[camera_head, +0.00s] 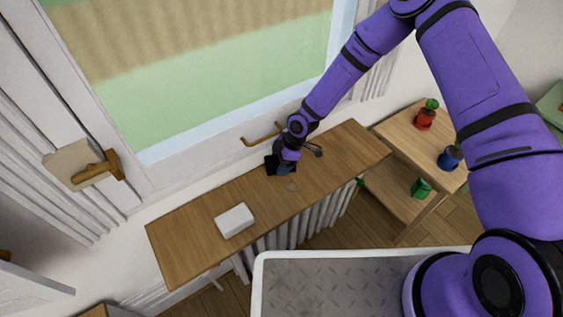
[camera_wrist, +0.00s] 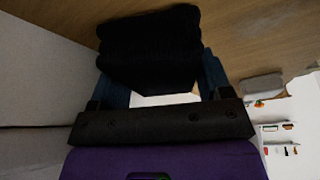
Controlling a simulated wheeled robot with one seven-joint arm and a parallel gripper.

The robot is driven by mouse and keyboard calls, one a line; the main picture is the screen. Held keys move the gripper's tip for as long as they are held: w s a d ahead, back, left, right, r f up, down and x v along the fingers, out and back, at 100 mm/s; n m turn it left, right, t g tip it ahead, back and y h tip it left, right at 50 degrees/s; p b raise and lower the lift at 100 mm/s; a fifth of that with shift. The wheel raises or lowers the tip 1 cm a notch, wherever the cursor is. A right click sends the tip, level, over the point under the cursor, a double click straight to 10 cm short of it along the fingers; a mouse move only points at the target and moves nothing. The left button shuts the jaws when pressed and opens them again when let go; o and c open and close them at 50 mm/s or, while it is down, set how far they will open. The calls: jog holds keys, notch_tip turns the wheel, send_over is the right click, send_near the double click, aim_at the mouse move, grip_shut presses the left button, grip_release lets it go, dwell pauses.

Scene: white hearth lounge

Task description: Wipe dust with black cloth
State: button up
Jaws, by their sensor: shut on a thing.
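My gripper (camera_head: 281,170) is over the wooden shelf (camera_head: 185,240) under the window. It is shut on the black cloth (camera_head: 272,165). In the wrist view the black cloth (camera_wrist: 150,50) is bunched between the two blue fingers and hides the surface behind it. It is at or close to the wood; I cannot tell whether it touches. A small grey patch (camera_head: 291,187), which looks like dust, lies on the shelf just in front of my gripper. Any dust under the cloth is hidden.
A white box (camera_head: 234,221) sits on the shelf left of my gripper. A small dark object (camera_head: 318,151) is to its right. A brass window handle (camera_head: 262,136) sticks out behind. A side table (camera_head: 396,133) with red (camera_head: 425,119) and blue (camera_head: 449,159) pots stands right.

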aim_at(296, 190)
jog(key=shift+s+d+f, duration=0.1)
jog(key=shift+s+d, duration=0.95)
jog(key=shift+s, duration=0.5)
jog(key=shift+s+d+r, duration=0.1)
jog(key=shift+s+d, duration=0.95)
jog(key=shift+s, duration=0.55)
jog(key=shift+s+d+f, duration=0.1)
jog(key=shift+s+d, duration=0.95)
jog(key=shift+s, duration=0.5)
jog(key=shift+r, duration=3.05)
jog(key=shift+w, duration=0.1)
notch_tip(296, 190, up, 3)
